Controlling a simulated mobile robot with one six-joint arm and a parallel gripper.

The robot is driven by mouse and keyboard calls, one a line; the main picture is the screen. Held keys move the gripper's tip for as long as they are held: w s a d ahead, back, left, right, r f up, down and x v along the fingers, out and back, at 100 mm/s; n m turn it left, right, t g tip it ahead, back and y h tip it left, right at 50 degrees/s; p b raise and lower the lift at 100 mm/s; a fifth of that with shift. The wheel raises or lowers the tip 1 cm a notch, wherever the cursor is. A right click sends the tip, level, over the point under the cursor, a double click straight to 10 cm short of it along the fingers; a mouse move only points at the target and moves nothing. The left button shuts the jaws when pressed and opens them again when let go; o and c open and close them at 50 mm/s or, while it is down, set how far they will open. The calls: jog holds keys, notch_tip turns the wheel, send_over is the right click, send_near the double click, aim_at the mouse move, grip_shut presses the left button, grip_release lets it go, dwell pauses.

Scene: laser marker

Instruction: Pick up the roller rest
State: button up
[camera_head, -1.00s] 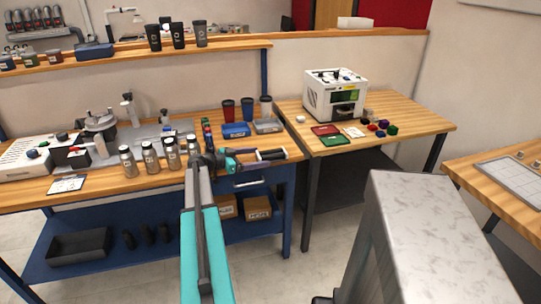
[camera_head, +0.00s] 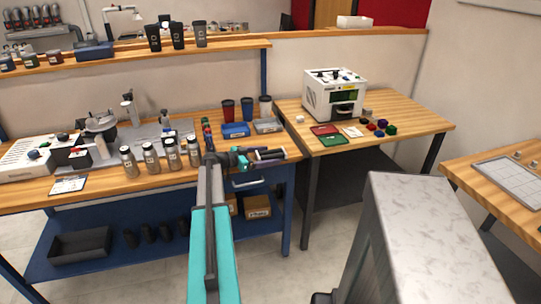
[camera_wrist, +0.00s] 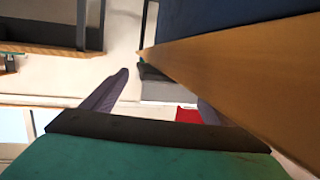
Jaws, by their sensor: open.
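I cannot single out the roller rest for certain in either view. Small grey fixtures stand on the grey metal plate (camera_head: 165,136) at the back of the left bench. My gripper (camera_head: 270,155) is at the right front corner of that bench in the head view, with its jaws pointing right. In the wrist view my gripper (camera_wrist: 157,100) has its two fingers spread apart, with nothing between them but distant background. A wooden edge fills the right of that view.
Metal bottles (camera_head: 150,157) stand along the front of the left bench (camera_head: 100,182). Cups (camera_head: 247,108) and a blue tray (camera_head: 236,130) lie behind my gripper. A white marking machine (camera_head: 335,93) and small coloured pieces are on the middle table (camera_head: 425,118). Floor shows between the benches.

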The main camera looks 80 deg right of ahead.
dwell(0.3)
jog(key=c, duration=1.7)
jog(key=shift+o, duration=0.2)
jog(key=shift+r, duration=0.2)
jog(key=shift+r+b, duration=0.35)
jog(key=shift+r, duration=0.45)
jog(key=shift+w+a+r+b, duration=0.1)
jog(key=shift+a+r+b, duration=0.1)
jog(key=shift+r, duration=0.2)
jog(key=shift+w+a+r+b, duration=0.1)
jog(key=shift+r+b, duration=0.05)
jog(key=shift+r, duration=0.25)
jog(key=w+a+r+b, duration=0.1)
jog(key=w+a+b, duration=0.1)
jog(key=w+a, duration=0.7)
jog(key=a, duration=0.3)
jog(key=shift+r+b, duration=0.25)
jog(key=shift+b, duration=0.1)
jog(key=shift+w+a, duration=0.1)
